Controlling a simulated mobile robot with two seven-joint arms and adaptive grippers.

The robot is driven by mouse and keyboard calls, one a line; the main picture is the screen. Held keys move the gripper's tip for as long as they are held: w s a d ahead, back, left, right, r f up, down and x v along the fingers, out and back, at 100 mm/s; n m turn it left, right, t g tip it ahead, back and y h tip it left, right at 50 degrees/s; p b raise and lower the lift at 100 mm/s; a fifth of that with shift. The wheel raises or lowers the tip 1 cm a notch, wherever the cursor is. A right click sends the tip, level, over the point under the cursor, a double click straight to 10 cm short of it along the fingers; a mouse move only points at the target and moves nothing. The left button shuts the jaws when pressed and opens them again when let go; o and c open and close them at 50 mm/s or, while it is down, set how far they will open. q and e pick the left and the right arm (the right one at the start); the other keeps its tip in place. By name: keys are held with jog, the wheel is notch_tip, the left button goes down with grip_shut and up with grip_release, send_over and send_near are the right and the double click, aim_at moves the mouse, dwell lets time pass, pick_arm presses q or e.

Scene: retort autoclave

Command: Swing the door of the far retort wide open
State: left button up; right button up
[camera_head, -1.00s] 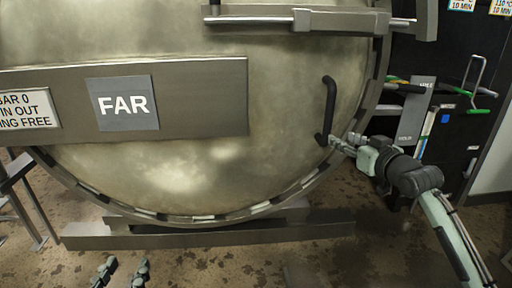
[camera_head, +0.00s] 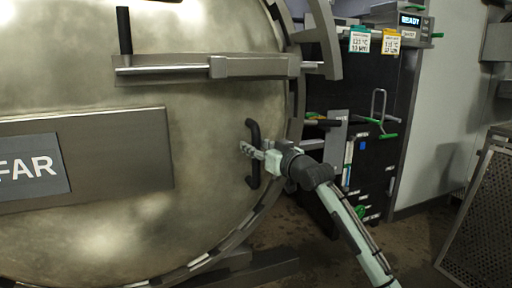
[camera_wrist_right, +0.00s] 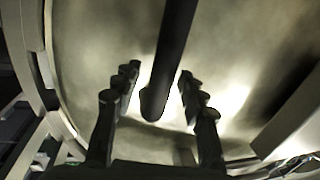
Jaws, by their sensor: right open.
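The far retort's round metal door (camera_head: 215,130) fills the left of the head view, with a plate reading FAR (camera_head: 30,167). A black vertical handle (camera_head: 253,170) stands near the door's right edge. My right gripper (camera_head: 246,148) is at the handle's middle, reaching in from the right. In the right wrist view the black handle (camera_wrist_right: 172,60) runs between the two open fingers (camera_wrist_right: 157,100), with a gap on each side. The door looks closed against its rim. My left gripper is out of view.
A metal locking bar (camera_head: 200,67) crosses the upper door, with a black upright grip (camera_head: 124,30) at its left. A black cabinet (camera_head: 375,130) with tags and a READY display stands at right. A perforated metal basket (camera_head: 485,220) is at the lower right.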

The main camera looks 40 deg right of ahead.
grip_shut()
dwell(0.5)
